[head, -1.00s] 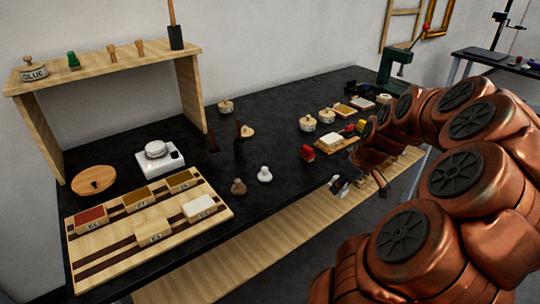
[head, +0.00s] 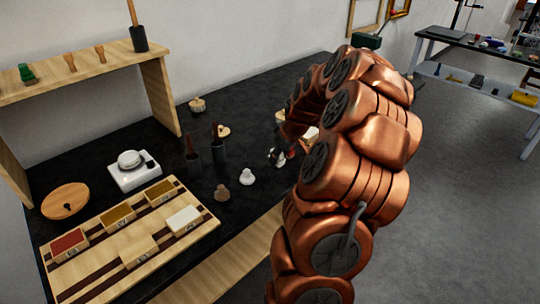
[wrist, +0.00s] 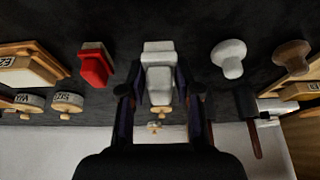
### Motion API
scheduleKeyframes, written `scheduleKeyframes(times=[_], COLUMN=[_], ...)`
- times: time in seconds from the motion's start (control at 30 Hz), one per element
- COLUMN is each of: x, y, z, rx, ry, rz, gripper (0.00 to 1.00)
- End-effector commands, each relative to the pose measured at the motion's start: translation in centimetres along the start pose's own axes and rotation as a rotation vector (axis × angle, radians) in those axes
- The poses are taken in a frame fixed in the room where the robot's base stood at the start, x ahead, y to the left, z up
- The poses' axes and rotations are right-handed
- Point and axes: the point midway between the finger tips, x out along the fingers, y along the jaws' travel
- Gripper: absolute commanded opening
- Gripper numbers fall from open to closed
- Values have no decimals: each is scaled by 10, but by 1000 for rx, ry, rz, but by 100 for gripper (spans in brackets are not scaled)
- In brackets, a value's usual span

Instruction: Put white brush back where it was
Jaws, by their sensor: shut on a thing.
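My gripper (wrist: 160,92) is shut on a pale, white-grey piece (wrist: 159,65), which I take to be the white brush. The piece sits between the two dark fingers in the wrist view, with its broad block end away from my palm. In the head view my gripper (head: 279,154) is over the black table, right of the dark cups, and my arm partly hides it. I cannot tell whether the held piece touches the table. Two dark cups with brown handles stand close by, the right one (head: 219,152) nearer my gripper.
A white knob (head: 247,177) and a brown knob (head: 222,193) stand near the front edge. A red block (wrist: 95,66) and labelled jars (wrist: 67,103) lie left in the wrist view. A striped board (head: 105,268) holds several labelled blocks. A white device (head: 134,177) stands behind it.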

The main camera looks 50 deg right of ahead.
Motion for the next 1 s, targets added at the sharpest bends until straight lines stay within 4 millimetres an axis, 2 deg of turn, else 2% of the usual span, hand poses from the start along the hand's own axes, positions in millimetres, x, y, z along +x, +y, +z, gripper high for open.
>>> scheduleKeyframes(times=[0.1, 0.33, 0.47, 0.77, 1.0], x=[7, 18, 22, 50, 51], y=[0, 1, 1, 0, 1], z=[-19, -35, -34, -21, -21], rx=[-3, -1, 0, 1, 0], ry=[0, 0, -2, -4, 0], rz=[0, 1, -1, -4, 0], gripper=[0, 0, 0, 0, 0])
